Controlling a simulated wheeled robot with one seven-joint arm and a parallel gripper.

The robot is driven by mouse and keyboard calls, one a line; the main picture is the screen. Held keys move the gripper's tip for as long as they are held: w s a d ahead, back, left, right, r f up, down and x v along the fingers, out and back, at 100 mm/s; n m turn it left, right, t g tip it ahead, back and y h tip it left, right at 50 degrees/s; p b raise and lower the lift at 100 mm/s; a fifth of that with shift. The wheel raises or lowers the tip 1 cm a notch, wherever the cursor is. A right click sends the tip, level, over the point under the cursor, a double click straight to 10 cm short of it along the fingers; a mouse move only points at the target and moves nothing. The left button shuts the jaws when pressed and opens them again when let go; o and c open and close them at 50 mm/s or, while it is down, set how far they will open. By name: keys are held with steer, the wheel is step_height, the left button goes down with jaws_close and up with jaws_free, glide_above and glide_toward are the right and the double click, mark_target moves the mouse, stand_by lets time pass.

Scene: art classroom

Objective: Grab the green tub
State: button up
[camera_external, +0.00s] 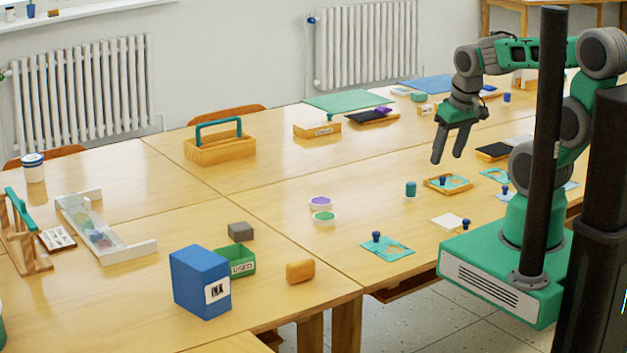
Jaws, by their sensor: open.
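A small, low white tub with green on top (324,218) sits on the table near the middle of the view. It stands close in front of a matching tub with purple on top (320,203). My gripper (448,158) hangs above the table, to the right of and farther back than the green tub. Its two fingers point down, are spread apart and hold nothing. The gripper is well clear of both tubs.
A teal cylinder (410,190) stands between the tubs and my gripper. A teal stencil with a blue knob (388,249), a green box labelled USED (243,268) and a blue INK box (188,283) are nearby.

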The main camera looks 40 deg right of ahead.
steer(key=o, duration=0.8)
steer(key=n+g+y+b, duration=0.35)
steer(key=n+b, duration=0.75)
steer(key=n, duration=0.7)
glide_above(234, 257)
steer(key=s, duration=0.3)
steer(key=shift+y, duration=0.45)
steer(key=f, duration=1.4)
steer(key=shift+s+d+f, duration=0.2)
steer(key=shift+d+f, duration=0.05)
steer(key=shift+d, duration=0.05)
steer(key=x, duration=0.7)
steer(key=shift+f+b, duration=0.15)
steer(key=shift+b, duration=0.2)
